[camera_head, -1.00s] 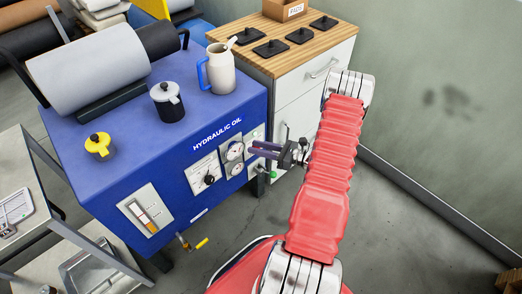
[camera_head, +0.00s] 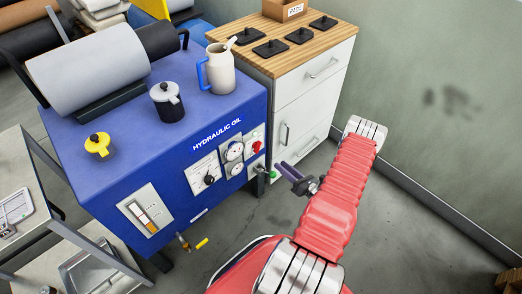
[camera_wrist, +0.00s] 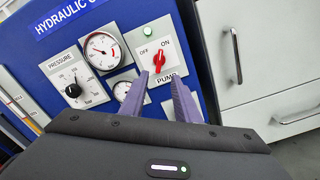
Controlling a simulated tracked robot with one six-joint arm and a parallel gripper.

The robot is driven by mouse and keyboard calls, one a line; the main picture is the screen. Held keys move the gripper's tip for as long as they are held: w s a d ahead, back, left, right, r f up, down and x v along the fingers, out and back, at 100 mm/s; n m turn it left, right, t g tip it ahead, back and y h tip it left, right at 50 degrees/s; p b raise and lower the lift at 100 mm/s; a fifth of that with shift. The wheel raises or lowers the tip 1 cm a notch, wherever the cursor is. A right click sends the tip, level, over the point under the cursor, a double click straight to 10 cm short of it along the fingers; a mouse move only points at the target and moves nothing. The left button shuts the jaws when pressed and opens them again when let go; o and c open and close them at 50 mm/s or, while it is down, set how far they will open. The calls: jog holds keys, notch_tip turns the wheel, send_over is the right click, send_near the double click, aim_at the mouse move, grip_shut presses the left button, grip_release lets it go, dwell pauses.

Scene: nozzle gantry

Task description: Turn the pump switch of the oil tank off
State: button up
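The oil tank (camera_head: 150,190) is a blue cabinet labelled HYDRAULIC OIL. Its red pump switch (camera_head: 257,146) sits at the right end of the front panel. In the wrist view the pump switch (camera_wrist: 159,61) is on a white plate between OFF at left and ON at right. Its handle leans toward ON. My gripper (camera_head: 280,168) is open and empty, right of and below the switch, apart from the panel. In the wrist view my gripper (camera_wrist: 158,76) has its two purple fingers spread below the switch.
A pressure knob (camera_head: 209,180) and gauges (camera_head: 234,151) are left of the switch. A white drawer cabinet (camera_head: 310,95) stands right of the tank. A pitcher (camera_head: 221,75) and a lidded pot (camera_head: 167,102) stand on the tank.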

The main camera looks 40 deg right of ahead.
aim_at(257, 146)
jog(key=w, duration=1.3)
jog(key=shift+w+a, duration=0.2)
jog(key=shift+w, duration=0.2)
grip_shut()
